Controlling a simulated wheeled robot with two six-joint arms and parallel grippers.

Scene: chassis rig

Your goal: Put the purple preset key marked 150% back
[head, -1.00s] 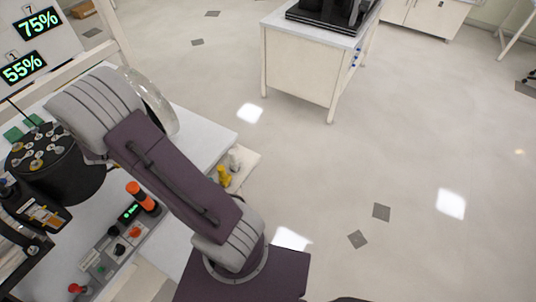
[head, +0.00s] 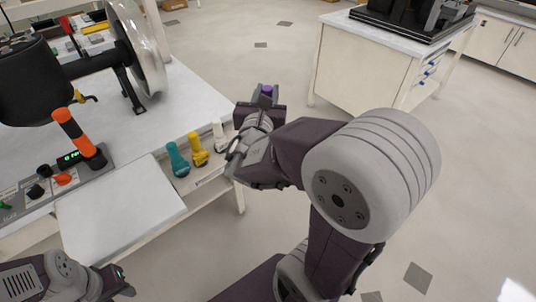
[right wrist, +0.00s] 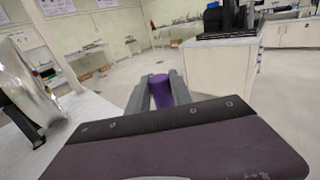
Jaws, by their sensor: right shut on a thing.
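The purple preset key (head: 267,90) is held in my right gripper (head: 266,98), which is shut on it. It also shows as a purple cylinder in the right wrist view (right wrist: 161,92), between the two grey fingers (right wrist: 160,95). Its 150% marking cannot be read. The gripper is off the right edge of the bench, beyond the white key (head: 219,134). A yellow key (head: 198,148) and a teal key (head: 177,160) stand in the same row on a low ledge at the bench's right edge. My left arm shows at the lower left, its fingers not clearly visible.
A control panel with an orange-and-black handle (head: 76,135) stands on the bench (head: 190,95). A black machine with a clear disc (head: 140,45) is behind it. A white side table (head: 365,65) stands at the back right. Open floor lies between.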

